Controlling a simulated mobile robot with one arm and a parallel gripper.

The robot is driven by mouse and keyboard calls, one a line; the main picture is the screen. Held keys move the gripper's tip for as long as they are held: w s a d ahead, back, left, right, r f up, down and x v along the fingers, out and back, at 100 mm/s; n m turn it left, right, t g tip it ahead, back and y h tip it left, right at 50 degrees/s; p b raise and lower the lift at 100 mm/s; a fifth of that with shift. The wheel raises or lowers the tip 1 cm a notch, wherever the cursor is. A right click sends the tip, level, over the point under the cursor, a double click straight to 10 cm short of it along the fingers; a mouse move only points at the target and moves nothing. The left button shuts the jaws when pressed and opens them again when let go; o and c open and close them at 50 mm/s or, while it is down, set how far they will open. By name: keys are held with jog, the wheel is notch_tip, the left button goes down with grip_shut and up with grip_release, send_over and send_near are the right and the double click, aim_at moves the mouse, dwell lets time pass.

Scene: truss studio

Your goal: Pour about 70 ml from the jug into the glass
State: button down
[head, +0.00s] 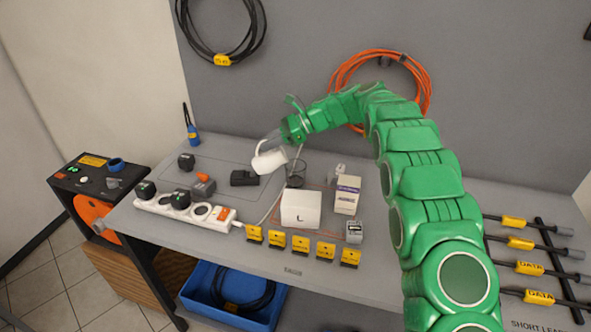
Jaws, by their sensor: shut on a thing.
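The jug (269,157) is clear in its upper part and white in its lower part. It is held tilted above the table, left of the back middle. My gripper (287,134) is shut on the jug at its right side; the fingers are small and partly hidden. The glass (296,174) is a small clear tumbler standing on the table, just right of and below the jug in the picture. I cannot tell whether the glass holds liquid, and no stream shows.
A black adapter (244,177) lies to the left. A power strip (184,208) and several yellow tags (300,245) line the front edge. A white cable runs beside the glass.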

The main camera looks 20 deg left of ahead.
aim_at(260, 154)
jog(key=shift+w+d+r+g+y+p, duration=0.25)
jog(key=shift+d+r+g+y+p, duration=0.2)
jog(key=shift+y, duration=0.25)
dwell(0.8)
jog(key=shift+w+d+y, duration=0.25)
jog(key=shift+d+y, duration=0.05)
jog(key=shift+d, duration=0.2)
jog(key=shift+a, duration=0.1)
jog(key=shift+s+a+f+t+h, duration=0.15)
jog(key=shift+s+a+t+h, duration=0.15)
jog(key=shift+a+h, duration=0.3)
jog(key=shift+s+a+f+t+h, duration=0.3)
jog(key=shift+a+h, duration=0.2)
jog(key=shift+h, duration=0.2)
jog(key=shift+s+a+f+t+h, duration=0.25)
jog(key=shift+a+f+t+h, duration=0.1)
jog(key=shift+a+f+h, duration=0.35)
jog(key=shift+f+t+h, duration=0.25)
jog(key=shift+t+h, duration=0.05)
jog(key=shift+h, duration=0.2)
jog(key=shift+s+a+f+t+h, duration=0.3)
jog(key=shift+a+f+h, duration=0.2)
jog(key=shift+h, duration=0.2)
jog(key=shift+f, duration=0.1)
